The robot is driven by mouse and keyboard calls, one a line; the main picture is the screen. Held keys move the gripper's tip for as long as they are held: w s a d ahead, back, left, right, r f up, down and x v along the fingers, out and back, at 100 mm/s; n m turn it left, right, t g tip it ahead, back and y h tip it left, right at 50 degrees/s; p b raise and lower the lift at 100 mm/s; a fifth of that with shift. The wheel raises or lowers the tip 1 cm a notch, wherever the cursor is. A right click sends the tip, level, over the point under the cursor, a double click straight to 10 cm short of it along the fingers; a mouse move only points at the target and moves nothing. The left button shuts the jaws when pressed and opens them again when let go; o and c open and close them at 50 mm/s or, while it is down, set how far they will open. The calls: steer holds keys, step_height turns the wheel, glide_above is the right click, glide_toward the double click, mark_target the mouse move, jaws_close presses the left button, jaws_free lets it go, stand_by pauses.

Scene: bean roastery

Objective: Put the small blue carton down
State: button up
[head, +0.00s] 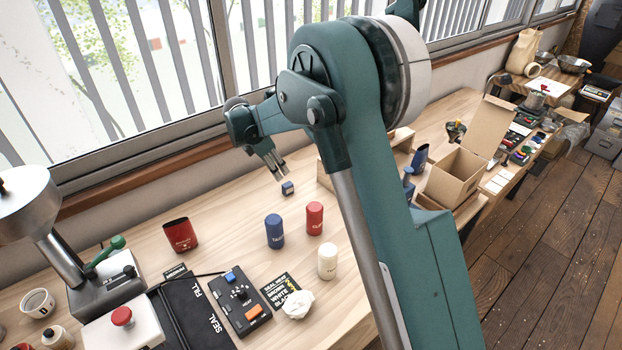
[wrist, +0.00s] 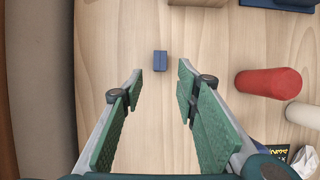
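The small blue carton (head: 288,188) rests on the wooden table, between the window side and the blue and red cylinders. It also shows in the wrist view (wrist: 160,61), just beyond the fingertips and between their lines. My gripper (head: 279,170) is above and just to the left of the carton in the head view, pointing down. In the wrist view my gripper (wrist: 160,78) has its green-padded fingers spread wide with bare table between them. The fingers appear clear of the carton.
A blue cylinder (head: 274,231), a red cylinder (head: 315,218) and a white cylinder (head: 327,261) stand nearby. A red pouch (head: 180,235) stands to the left. An open cardboard box (head: 453,182) is to the right, partly behind my arm. Table around the carton is bare.

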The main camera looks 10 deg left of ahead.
steer(key=s+d+r+m+y, duration=0.1)
steer(key=s+d+r+m, duration=0.35)
steer(key=d+r, duration=0.35)
steer(key=s+d+r+m+t, duration=0.1)
steer(key=s+d+r+m, duration=0.2)
steer(key=s+d+r, duration=0.5)
steer(key=s+d+r+m+y, duration=0.1)
steer(key=s+d+r+m, duration=0.25)
steer(key=d, duration=0.75)
steer(key=s+d+m+t, duration=0.1)
steer(key=s+d+m, duration=0.4)
steer(key=s, duration=0.5)
steer(key=s+d+f+m+t, duration=0.1)
steer(key=s+d+m, duration=0.4)
steer(key=s+d, duration=0.2)
steer(key=s+d+f+m+t+y, duration=0.1)
steer(key=s+d+m, duration=0.5)
steer(key=s, duration=0.6)
steer(key=shift+s+f, duration=0.15)
steer(key=shift+s, duration=0.15)
